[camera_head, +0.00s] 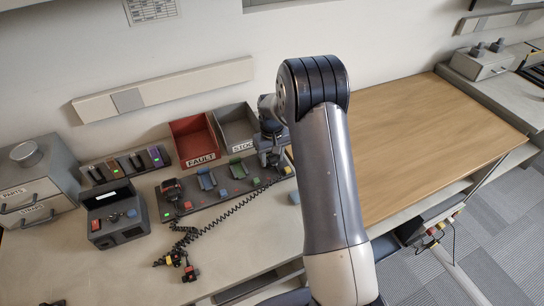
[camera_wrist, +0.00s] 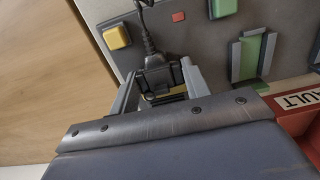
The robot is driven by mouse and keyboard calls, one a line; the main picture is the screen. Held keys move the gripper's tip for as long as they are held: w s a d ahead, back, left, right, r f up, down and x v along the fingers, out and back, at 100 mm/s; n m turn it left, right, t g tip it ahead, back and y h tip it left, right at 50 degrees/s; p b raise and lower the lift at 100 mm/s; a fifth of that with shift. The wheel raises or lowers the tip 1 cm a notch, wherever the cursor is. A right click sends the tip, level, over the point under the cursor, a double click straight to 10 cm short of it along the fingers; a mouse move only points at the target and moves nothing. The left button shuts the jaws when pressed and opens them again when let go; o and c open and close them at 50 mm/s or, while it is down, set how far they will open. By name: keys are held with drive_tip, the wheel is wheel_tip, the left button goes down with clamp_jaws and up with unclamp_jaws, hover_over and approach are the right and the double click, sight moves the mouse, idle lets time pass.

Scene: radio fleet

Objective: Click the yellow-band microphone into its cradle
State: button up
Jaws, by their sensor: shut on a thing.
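In the wrist view my gripper (camera_wrist: 158,76) is shut on the dark microphone (camera_wrist: 156,80), whose coiled black cord runs up from its end. A thin yellow strip (camera_wrist: 178,91) shows between the fingers; I cannot tell whether it is the microphone's band or part of the cradle. The microphone is low over the grey cradle panel (camera_wrist: 180,35), next to a yellow block (camera_wrist: 116,36). My gripper and hand hide the cradle beneath, so I cannot tell how it is seated. In the head view my gripper (camera_head: 269,152) is at the panel's right end.
A green cradle (camera_wrist: 252,56) stands beside my gripper, near the red FAULT bin (camera_head: 196,140) and grey STOCK bin (camera_head: 236,125). Another microphone (camera_head: 171,190) is at the panel's left. The long cord (camera_head: 220,217) crosses the bench. The wooden top (camera_head: 420,140) is clear.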

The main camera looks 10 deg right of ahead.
drive_tip(key=o, duration=1)
wheel_tip(320, 180, up, 11)
drive_tip(key=shift+f+b, duration=0.1)
drive_tip(key=shift+b, duration=0.45)
wheel_tip(320, 180, down, 11)
drive_tip(key=shift+r+p, duration=0.1)
drive_tip(key=shift+p, duration=0.55)
drive_tip(key=shift+r+p, duration=0.3)
drive_tip(key=shift+r, duration=0.15)
